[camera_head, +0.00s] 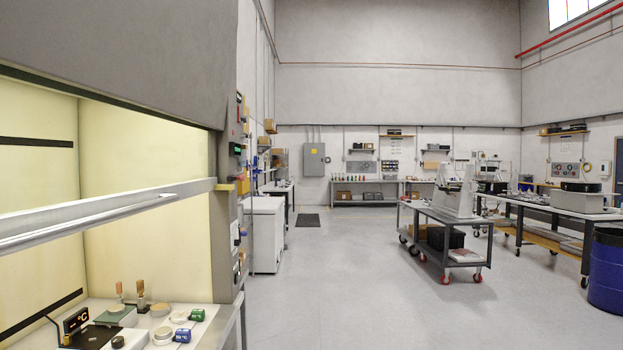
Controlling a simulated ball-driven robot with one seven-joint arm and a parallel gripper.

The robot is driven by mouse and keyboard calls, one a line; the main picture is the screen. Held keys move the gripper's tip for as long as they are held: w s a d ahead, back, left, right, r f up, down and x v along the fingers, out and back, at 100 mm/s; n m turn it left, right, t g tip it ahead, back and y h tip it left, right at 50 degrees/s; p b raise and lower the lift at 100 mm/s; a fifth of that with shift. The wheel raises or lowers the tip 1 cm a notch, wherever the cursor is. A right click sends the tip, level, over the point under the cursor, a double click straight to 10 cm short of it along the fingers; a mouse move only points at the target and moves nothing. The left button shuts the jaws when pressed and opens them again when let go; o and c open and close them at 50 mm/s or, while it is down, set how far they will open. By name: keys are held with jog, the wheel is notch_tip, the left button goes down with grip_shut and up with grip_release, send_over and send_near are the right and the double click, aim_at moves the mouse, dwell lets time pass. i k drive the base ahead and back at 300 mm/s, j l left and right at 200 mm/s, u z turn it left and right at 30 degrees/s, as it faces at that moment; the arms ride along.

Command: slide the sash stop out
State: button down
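A fume hood fills the left of the head view, with its sash raised partway. The sash's pale bottom rail (110,207) crosses the lit opening, and a long grey handle bar (90,222) runs along its front. At the rail's right end, on the hood's right post (226,250), sits a small yellow block (242,184). It looks like the sash stop, but it is too small to be sure. It appears in place beside the rail end; I cannot tell whether they touch. My gripper is not in view.
Inside the hood, a bench holds a black hotplate (92,337), blue (182,335) and green (197,315) items and several small pieces. A white cabinet (267,234) stands beyond the hood. A wheeled cart (447,222) and blue drum (606,270) stand right. The floor (345,280) between is clear.

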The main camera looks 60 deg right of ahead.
aim_at(241, 177)
jog(key=z, duration=0.85)
jog(key=i+l+u, duration=0.1)
jog(key=i+l, duration=0.15)
jog(key=i+l+u, duration=0.1)
jog(key=i+l, duration=0.15)
jog(key=i+l+u, duration=0.1)
jog(key=l, duration=0.3)
jog(key=i+l+u, duration=0.1)
jog(key=i+l, duration=0.25)
jog(key=i+l+u, duration=0.15)
jog(key=l, duration=0.25)
jog(key=i+l+u, duration=0.1)
jog(key=i+l, duration=0.15)
jog(key=i+l+u, duration=0.1)
jog(key=l, duration=0.4)
jog(key=i, duration=0.05)
